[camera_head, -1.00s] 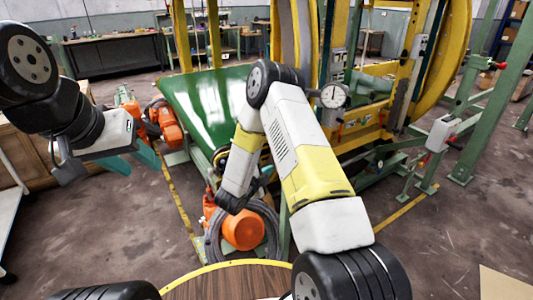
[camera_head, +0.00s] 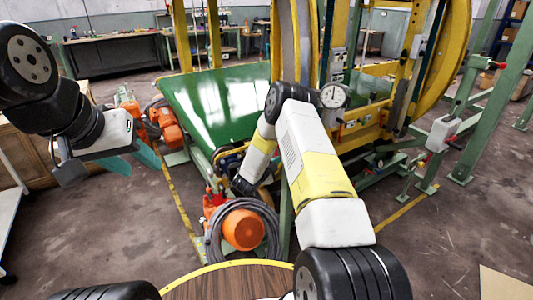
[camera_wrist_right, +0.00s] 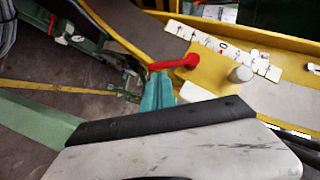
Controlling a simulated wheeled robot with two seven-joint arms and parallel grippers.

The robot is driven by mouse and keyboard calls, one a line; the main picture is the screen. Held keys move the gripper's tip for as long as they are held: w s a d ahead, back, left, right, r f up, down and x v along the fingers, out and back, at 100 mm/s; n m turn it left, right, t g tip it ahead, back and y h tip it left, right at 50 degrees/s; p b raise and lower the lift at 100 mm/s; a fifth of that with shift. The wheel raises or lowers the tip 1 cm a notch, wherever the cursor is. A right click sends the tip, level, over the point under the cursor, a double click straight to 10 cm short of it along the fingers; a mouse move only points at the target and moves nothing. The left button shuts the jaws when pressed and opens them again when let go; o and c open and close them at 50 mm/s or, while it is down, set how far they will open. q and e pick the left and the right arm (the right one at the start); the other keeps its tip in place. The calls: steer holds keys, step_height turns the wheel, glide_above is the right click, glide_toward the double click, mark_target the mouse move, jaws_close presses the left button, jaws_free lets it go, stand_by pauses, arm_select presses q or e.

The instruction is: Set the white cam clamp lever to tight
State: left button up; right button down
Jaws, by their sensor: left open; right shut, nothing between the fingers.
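In the right wrist view, a yellow plate (camera_wrist_right: 210,62) carries a red lever (camera_wrist_right: 175,62), a pale upright knob (camera_wrist_right: 240,74) and a white strip with dark marks (camera_wrist_right: 222,46). A short white piece (camera_wrist_right: 196,92) shows beside my fingers; I cannot tell whether it is the white cam clamp lever. My right gripper (camera_wrist_right: 158,92) has its teal fingers together and empty, just below the red lever in the picture. In the head view my own arm hides this gripper. My left gripper (camera_head: 132,160) is open and empty, far to the left.
A green sloped table (camera_head: 215,100) stands behind my right arm, next to a yellow ring frame (camera_head: 450,50). A round dial (camera_head: 333,95) sits beside my elbow. An orange motor (camera_head: 243,228) with coiled grey cable is below.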

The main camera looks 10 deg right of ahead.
steer(key=shift+w, duration=0.15)
steer(key=shift+w+a+f+m+t, duration=0.1)
steer(key=shift+w+f+m+t, duration=0.05)
steer(key=shift+f+m+t, duration=0.2)
stand_by(0.5)
steer(key=w+f+m+t, duration=0.1)
steer(key=w+m+t+h, duration=0.1)
steer(key=m, duration=0.1)
steer(key=shift+w+a+f+m, duration=0.25)
steer(key=shift+w+a+f, duration=0.05)
steer(key=shift+a+f, duration=0.1)
steer(key=shift+s, duration=0.1)
stand_by(0.4)
